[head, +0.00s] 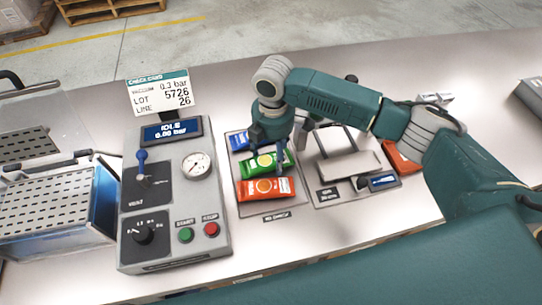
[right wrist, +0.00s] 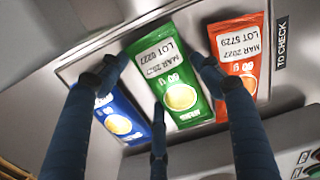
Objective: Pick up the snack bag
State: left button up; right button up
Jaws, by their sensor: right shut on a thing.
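Three snack bags lie side by side in the to-check tray (head: 262,211): a blue one (head: 239,143), a green one (head: 252,170) and an orange one (head: 267,188). My right gripper (head: 270,135) reaches down over the green bag from behind. In the right wrist view the dark fingers of my right gripper (right wrist: 160,75) are closed on the green bag (right wrist: 181,97). The blue bag (right wrist: 121,122) and the orange bag (right wrist: 240,55) lie close on either side of the fingers. I cannot tell whether the green bag is clear of the tray. My left gripper is not in view.
A control box (head: 172,205) with a gauge, lever and buttons stands left of the tray. A grey device (head: 348,165) stands to the right, with another orange packet (head: 398,157) beyond it. A perforated bin (head: 45,208) is at far left. The back counter is mostly clear.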

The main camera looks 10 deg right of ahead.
aim_at(273, 153)
notch_tip(273, 153, up, 20)
jog(key=b, duration=0.2)
jog(key=shift+a+f, duration=0.1)
